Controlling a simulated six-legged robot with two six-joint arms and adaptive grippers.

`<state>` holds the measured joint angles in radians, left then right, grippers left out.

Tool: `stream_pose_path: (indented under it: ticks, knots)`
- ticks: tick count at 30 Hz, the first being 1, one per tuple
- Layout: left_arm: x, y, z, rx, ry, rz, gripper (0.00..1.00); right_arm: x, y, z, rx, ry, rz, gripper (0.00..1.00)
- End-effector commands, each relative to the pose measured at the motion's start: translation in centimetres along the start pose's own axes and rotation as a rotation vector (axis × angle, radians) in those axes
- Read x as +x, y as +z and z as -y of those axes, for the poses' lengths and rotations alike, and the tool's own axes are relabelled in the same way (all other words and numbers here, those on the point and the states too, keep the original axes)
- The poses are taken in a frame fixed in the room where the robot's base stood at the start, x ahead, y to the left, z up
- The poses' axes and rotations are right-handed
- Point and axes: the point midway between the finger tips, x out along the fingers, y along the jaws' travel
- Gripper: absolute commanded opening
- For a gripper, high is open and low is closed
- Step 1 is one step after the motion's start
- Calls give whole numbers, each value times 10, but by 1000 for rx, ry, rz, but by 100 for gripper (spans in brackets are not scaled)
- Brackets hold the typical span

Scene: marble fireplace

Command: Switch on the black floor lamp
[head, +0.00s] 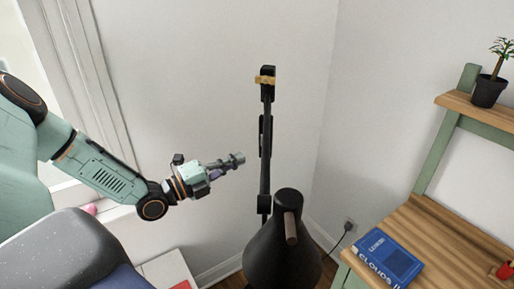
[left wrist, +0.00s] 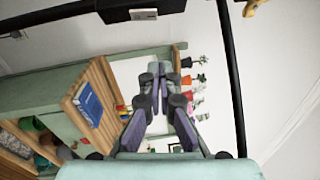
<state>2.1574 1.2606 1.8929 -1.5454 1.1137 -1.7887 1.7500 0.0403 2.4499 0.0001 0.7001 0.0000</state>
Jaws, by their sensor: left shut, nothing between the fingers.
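The black floor lamp stands in the corner in the head view, with its conical shade (head: 283,258) low in front and its thin arm (head: 265,150) rising behind. A wooden rod sticks out at the top of the shade, and a wooden piece (head: 265,80) sits at the arm's upper joint. My left gripper (head: 238,159) is shut and empty, just left of the lamp's arm. Any contact between them cannot be told. In the left wrist view the shut fingers (left wrist: 161,72) point away, and a thin black bar (left wrist: 232,75), apparently the lamp's, runs down to their right.
A wooden desk (head: 440,250) with green frame stands on the right, with a blue book (head: 384,258) on it. A potted plant (head: 489,88) stands on a shelf above. A grey rounded seat back (head: 62,245) is at lower left. A wall socket with a plug is behind.

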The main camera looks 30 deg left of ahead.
Motion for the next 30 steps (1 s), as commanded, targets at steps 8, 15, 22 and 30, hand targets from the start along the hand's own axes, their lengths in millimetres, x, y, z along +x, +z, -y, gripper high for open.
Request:
stream_pose_path:
  ticks: [8, 15, 22, 30]
  knots:
    - [37, -2, -4, 2, 0, -4, 0, 26, 0, 0, 0, 0, 0, 40]
    - [64, 0, -2, 3, 0, -2, 0, 37, 0, 0, 0, 0, 0, 40]
    - [83, 23, -2, 1, 1, 0, 0, 39, 0, 0, 0, 0, 0, 40]
    - [88, 28, 0, -2, 0, 1, 0, 40, 0, 0, 0, 0, 0, 40]
